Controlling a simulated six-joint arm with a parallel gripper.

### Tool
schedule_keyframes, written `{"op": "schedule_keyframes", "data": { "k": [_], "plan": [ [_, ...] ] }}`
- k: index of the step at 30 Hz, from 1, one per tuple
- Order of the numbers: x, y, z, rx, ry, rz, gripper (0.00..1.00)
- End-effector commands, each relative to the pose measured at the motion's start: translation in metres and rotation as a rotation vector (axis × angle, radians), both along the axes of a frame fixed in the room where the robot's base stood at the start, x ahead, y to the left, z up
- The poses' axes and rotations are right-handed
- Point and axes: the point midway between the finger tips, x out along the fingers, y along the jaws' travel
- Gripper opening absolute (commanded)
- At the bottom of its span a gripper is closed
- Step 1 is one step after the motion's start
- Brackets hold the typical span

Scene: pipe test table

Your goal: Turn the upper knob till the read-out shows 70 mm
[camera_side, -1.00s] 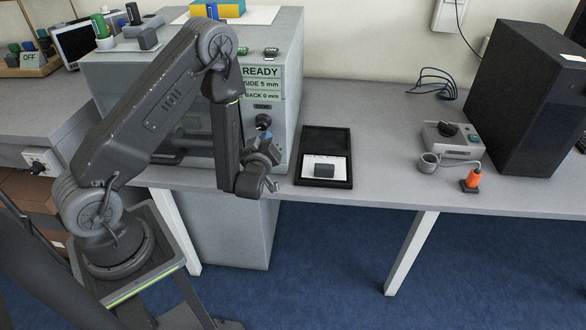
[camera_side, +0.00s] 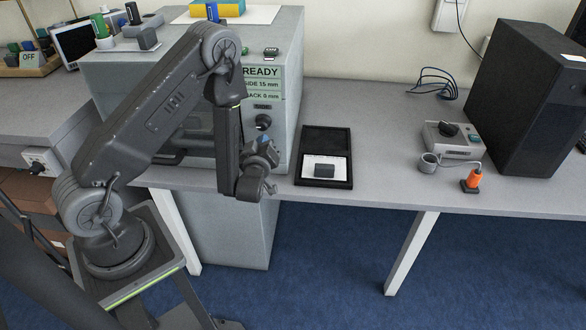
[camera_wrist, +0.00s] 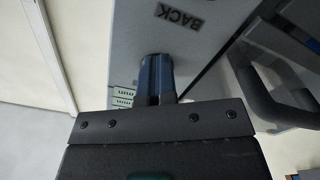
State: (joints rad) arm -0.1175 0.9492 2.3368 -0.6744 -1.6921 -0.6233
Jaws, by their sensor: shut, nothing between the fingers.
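The upper knob (camera_side: 263,122) is a dark round knob under the "SIDE" label on the front of the grey machine (camera_side: 190,85). The read-out (camera_side: 262,84) on the same face shows READY, SIDE 15 mm and BACK 0 mm. My gripper (camera_side: 266,139) is shut and empty, just below and in front of the knob, seemingly apart from it. In the wrist view the blue-grey fingers (camera_wrist: 156,62) are together, pointing at the pale panel with a "BACK" label (camera_wrist: 178,18). No knob is clear there. My forearm hides part of the machine's front.
A black open tray (camera_side: 326,181) with a dark block lies right of the machine. A dark handle (camera_wrist: 270,95) stands near the fingers.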

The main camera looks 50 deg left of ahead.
Motion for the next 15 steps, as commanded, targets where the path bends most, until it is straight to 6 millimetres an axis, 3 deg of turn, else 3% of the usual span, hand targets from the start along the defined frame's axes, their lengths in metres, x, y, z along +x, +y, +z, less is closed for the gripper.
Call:
{"op": "schedule_keyframes", "data": {
  "k": [9,15],
  "plan": [
    [-0.028,-0.026,-0.003,-0.002,0.015,0.0,0.0],
    [-0.037,-0.033,-0.002,0.0,0.013,0.002,0.0]
  ]
}}
